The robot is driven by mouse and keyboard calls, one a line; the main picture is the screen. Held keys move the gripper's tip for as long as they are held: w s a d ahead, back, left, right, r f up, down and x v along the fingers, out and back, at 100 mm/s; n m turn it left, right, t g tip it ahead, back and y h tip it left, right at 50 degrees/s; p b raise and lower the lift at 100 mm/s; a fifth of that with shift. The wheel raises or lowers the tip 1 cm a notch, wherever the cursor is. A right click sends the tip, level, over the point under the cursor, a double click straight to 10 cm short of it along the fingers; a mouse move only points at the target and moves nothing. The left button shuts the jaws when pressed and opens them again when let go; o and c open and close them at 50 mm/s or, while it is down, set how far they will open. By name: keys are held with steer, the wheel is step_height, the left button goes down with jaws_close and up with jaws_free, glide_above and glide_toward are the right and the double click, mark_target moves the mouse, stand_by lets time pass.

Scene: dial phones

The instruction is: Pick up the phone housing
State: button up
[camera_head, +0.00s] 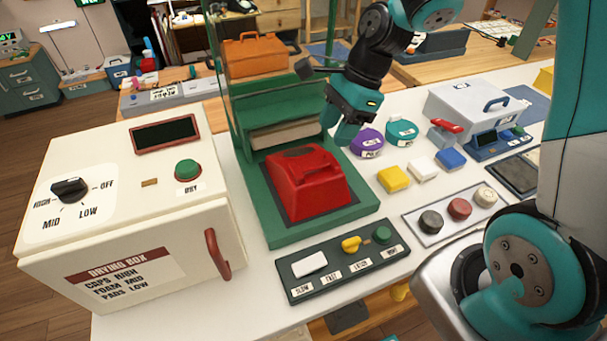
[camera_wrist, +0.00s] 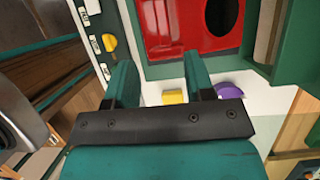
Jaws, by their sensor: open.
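The red phone housing (camera_head: 308,185) sits on a dark pad in the green press-like fixture (camera_head: 283,240). Its raised top has a dark recessed area. In the wrist view the red housing (camera_wrist: 170,28) is at the top, beyond the fingertips, with a dark round opening to the right. My gripper (camera_head: 338,124) hangs above the table, behind and right of the housing, apart from it. In the wrist view my gripper (camera_wrist: 158,66) shows two teal fingers spread apart with nothing between them.
The cream drying box (camera_head: 130,200) stands left. A dark switch panel (camera_head: 343,262) lies in front of the fixture. Purple (camera_head: 367,142) and teal round pots, colored blocks (camera_head: 393,179) and a button tray (camera_head: 458,210) are right. The fixture's green upright is close behind.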

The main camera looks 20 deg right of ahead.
mark_target(315, 164)
steer(key=p+x, duration=0.1)
steer(key=x, duration=0.7)
steer(key=shift+w+a, duration=0.2)
jaws_close()
